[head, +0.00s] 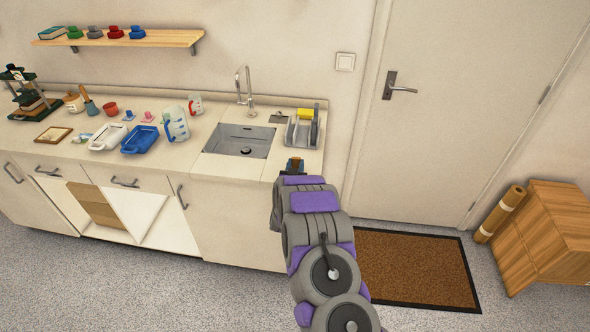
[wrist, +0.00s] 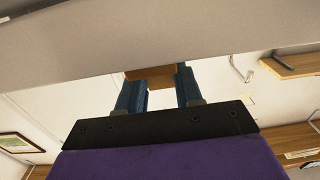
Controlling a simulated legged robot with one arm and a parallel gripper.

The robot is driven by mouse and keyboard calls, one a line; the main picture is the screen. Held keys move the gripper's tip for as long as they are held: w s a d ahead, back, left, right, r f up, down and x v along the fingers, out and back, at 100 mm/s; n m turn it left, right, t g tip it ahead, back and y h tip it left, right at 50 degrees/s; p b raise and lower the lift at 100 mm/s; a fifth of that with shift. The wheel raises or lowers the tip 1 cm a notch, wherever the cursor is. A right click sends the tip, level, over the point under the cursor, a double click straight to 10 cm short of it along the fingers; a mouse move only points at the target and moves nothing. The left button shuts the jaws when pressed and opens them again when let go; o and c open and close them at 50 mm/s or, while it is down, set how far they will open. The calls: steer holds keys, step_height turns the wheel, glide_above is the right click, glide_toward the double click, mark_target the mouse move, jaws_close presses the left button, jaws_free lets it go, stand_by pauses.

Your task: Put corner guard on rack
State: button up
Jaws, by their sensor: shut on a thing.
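My gripper (head: 295,166) is at the counter's front edge, just in front of and below the grey rack, at the right end. In the wrist view, its two blue fingers (wrist: 160,92) are shut on a small brown piece (wrist: 187,83), which seems to be the corner guard. The fingers hide part of its shape. In the head view only a bit of brown shows at the fingertips. The grey rack (head: 292,134) stands on the counter right of the sink and holds a yellow item (head: 305,114) and grey upright pieces.
The sink (head: 239,141) with its tap (head: 246,88) is left of the rack. A blue tray (head: 140,139), a white tray (head: 107,136) and a jug (head: 176,124) stand further left. A cabinet door (head: 136,212) hangs open below. A doormat (head: 415,270) lies at right.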

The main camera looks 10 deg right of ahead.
steer(key=shift+d+f, duration=0.15)
steer(key=shift+d, duration=0.6)
steer(key=shift+d+f, duration=0.1)
steer(key=shift+d, duration=0.6)
steer(key=o, duration=0.7)
steer(key=shift+a, duration=0.2)
steer(key=shift+c, duration=0.2)
steer(key=o, duration=0.3)
steer(key=shift+a, duration=1)
steer(key=shift+o, duration=0.2)
steer(key=shift+d, duration=0.65)
steer(key=shift+s+d, duration=0.15)
steer(key=shift+s, duration=0.15)
steer(key=p+v, duration=0.2)
steer(key=v, duration=0.9)
steer(key=shift+s+a, duration=0.2)
steer(key=shift+a, duration=0.05)
